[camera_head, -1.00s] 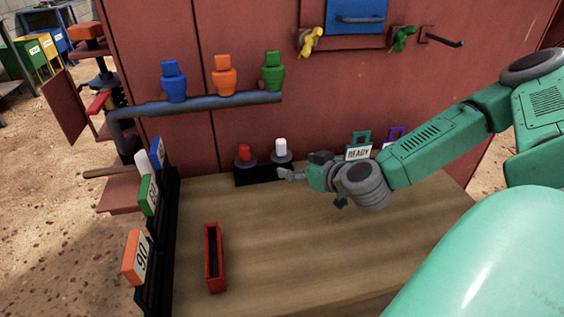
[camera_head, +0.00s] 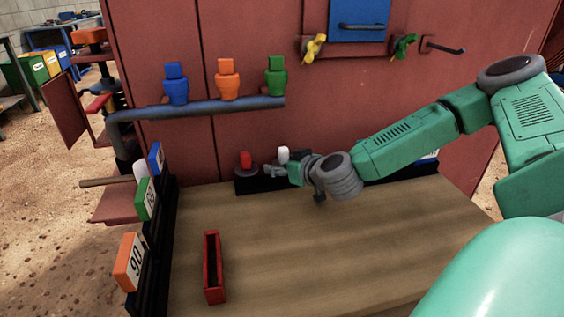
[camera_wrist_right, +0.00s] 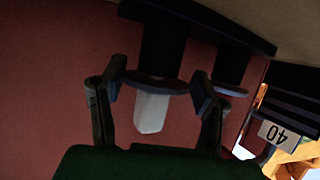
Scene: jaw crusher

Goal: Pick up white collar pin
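The white collar pin (camera_head: 283,154) stands upright in a black holder (camera_head: 255,186) at the back of the table, beside a red pin (camera_head: 246,160). My right gripper (camera_head: 272,171) is in front of it and hides its lower part. In the right wrist view, which is turned over, the white pin (camera_wrist_right: 150,112) with its dark collar (camera_wrist_right: 158,84) lies between the two fingers of my right gripper (camera_wrist_right: 157,82). The fingers are apart, with visible gaps on both sides of the pin. My left gripper is not in view.
A red open box (camera_head: 214,268) stands on the wooden table (camera_head: 300,255). A black rack with numbered blocks (camera_head: 129,262) lines the left edge. Blue, orange and green pegs (camera_head: 227,80) stand on a pipe above. The table's middle is clear.

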